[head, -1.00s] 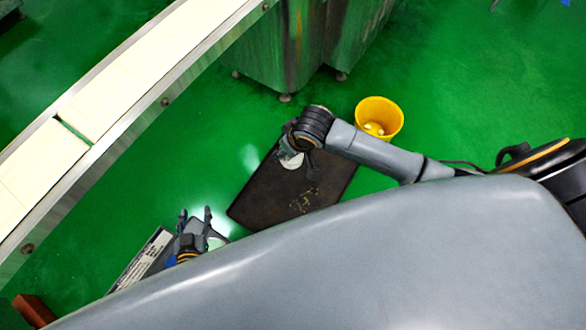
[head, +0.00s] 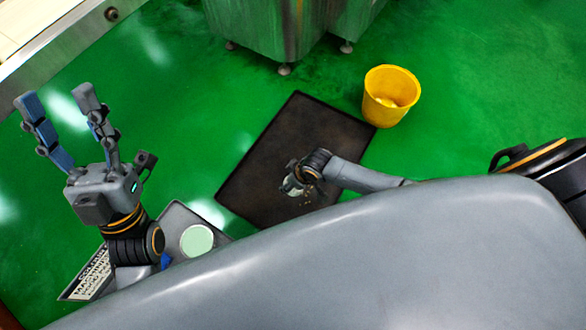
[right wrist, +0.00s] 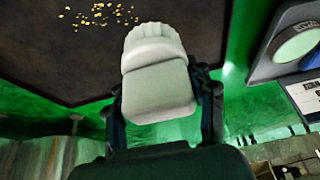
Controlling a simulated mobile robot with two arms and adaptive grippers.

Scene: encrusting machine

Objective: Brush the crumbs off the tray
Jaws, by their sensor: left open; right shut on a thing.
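The dark rectangular tray (head: 275,135) lies low over the green floor in the head view. Small yellowish crumbs (head: 308,190) are on its near part; in the right wrist view they show as a scattered patch (right wrist: 95,17) at the top. My right gripper (head: 295,180) is over the near part of the tray, beside the crumbs. It is shut on a pale brush (right wrist: 153,80) with a ridged white end pointing toward the tray. I cannot tell whether the brush touches the tray. My left gripper (head: 57,98) is open, empty and raised at the left, away from the tray.
A yellow bucket (head: 385,108) with pale bits inside stands by the tray's right corner. A metal machine (head: 270,30) stands behind. A grey panel with a pale green disc (head: 197,241) and a printed sign (head: 88,278) are at the lower left. A conveyor edge crosses the upper left.

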